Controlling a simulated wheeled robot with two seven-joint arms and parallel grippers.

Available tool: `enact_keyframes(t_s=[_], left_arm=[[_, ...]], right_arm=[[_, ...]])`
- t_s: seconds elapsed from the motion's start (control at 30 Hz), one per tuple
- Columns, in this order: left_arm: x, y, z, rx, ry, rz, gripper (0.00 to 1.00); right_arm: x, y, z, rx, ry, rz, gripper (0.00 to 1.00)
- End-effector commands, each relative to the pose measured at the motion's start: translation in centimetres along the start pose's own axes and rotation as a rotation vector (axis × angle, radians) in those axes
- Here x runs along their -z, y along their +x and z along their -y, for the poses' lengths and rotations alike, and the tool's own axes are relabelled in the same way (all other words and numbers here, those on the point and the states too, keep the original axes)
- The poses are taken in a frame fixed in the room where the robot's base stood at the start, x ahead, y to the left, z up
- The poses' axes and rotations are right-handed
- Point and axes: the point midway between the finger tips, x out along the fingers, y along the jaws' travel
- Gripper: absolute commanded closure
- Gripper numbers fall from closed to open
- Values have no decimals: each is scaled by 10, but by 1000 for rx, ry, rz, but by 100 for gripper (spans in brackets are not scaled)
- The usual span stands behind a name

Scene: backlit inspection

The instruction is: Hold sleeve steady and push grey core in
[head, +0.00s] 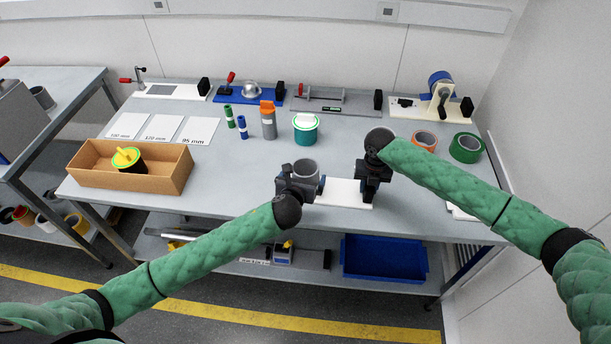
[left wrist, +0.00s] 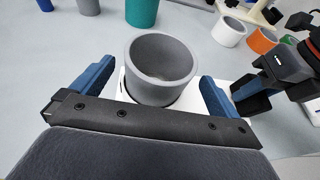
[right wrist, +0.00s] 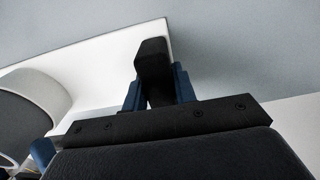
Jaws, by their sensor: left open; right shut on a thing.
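A grey hollow cylinder (head: 305,168) stands upright on a white base plate (head: 345,194) near the table's front edge. It also shows in the left wrist view (left wrist: 160,70). I cannot tell whether it is the sleeve or the core. My left gripper (head: 304,184) is open, its blue fingers (left wrist: 152,88) on either side of the cylinder with gaps. My right gripper (head: 371,180) is shut on a black block (right wrist: 152,58) at the plate's right end.
An orange tape roll (head: 424,140) and a green tape roll (head: 467,147) lie at the right. A cardboard box (head: 172,182) is at the left. The table between box and plate is clear.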

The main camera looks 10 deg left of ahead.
Motion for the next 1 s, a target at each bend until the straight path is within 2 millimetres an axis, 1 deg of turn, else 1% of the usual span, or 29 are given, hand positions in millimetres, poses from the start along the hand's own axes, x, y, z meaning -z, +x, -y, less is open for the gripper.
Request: enact_keyframes(t_s=[0.1, 0.2, 0.3, 0.57, 0.6, 0.67, 0.8, 0.87, 1.0], left_arm=[[3, 17, -1, -2, -2, -1, 0], [4, 30, -2, -2, -2, 0, 0], [4, 38, -2, -2, -1, 0, 0], [4, 41, -2, -1, -1, 0, 0], [4, 41, -2, -1, -1, 0, 2], [4, 41, -2, -1, -1, 0, 14], [4, 41, -2, -1, -1, 0, 41], [4, 41, -2, -1, -1, 0, 50], [4, 41, -2, -1, -1, 0, 50]], right_arm=[[0, 0, 0, 0, 0, 0, 100], [0, 0, 0, 0, 0, 0, 100], [0, 0, 0, 0, 0, 0, 100], [0, 0, 0, 0, 0, 0, 100], [0, 0, 0, 0, 0, 0, 100], [0, 0, 0, 0, 0, 0, 100], [0, 0, 0, 0, 0, 0, 100], [0, 0, 0, 0, 0, 0, 100], [0, 0, 0, 0, 0, 0, 100]])
